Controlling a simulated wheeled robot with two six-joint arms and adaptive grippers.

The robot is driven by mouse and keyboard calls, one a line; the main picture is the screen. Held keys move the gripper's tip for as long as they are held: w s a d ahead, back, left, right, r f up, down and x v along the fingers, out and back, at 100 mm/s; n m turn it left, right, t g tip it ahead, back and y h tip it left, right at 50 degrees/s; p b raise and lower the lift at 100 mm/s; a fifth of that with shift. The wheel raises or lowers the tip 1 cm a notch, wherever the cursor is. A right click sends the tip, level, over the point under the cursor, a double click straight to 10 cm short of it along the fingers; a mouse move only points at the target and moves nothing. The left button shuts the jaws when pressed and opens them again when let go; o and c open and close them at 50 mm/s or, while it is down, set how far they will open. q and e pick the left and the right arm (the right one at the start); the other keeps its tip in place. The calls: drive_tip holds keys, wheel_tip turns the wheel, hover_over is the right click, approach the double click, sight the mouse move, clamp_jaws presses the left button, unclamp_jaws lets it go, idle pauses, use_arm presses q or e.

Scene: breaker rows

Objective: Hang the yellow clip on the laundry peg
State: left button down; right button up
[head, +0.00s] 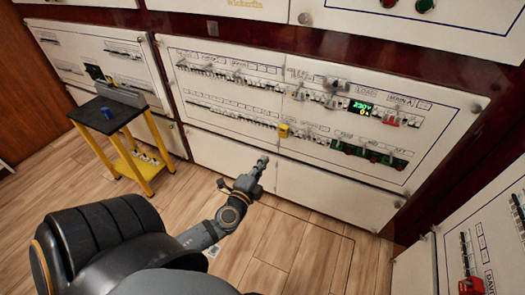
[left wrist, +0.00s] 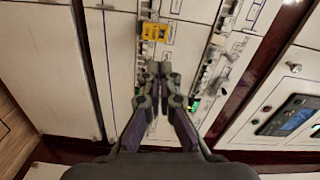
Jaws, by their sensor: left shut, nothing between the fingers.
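The yellow clip (head: 284,130) is on the white breaker panel, at the lower row of breakers near the panel's middle. In the left wrist view the yellow clip (left wrist: 154,32) lies just beyond my fingertips. My left gripper (head: 262,161) is below the clip in the head view and apart from it. In the left wrist view its fingers (left wrist: 153,70) are together with nothing between them. I cannot make out which thing is the laundry peg. My right gripper is not in view.
The breaker panel (head: 232,150) carries rows of switches, knobs and a lit green display (head: 361,108). A black-topped yellow stand (head: 107,113) at left holds a blue item (head: 108,113). Another panel (head: 490,235) stands at lower right. Wooden floor (head: 285,235) is clear before the cabinets.

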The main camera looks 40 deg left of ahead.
use_arm(q)
approach(282, 131)
drive_tip(key=x, duration=0.6)
drive_tip(key=shift+w+p, duration=0.3)
drive_tip(key=shift+p, duration=0.05)
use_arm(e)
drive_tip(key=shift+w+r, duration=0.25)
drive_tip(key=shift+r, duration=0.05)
use_arm(q)
drive_tip(key=shift+w+a+f, duration=0.1)
drive_tip(key=shift+w, duration=0.2)
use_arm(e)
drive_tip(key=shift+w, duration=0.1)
use_arm(q)
drive_tip(key=v, duration=1.4)
drive_tip(key=shift+s+d, duration=0.2)
drive_tip(key=shift+s, duration=0.15)
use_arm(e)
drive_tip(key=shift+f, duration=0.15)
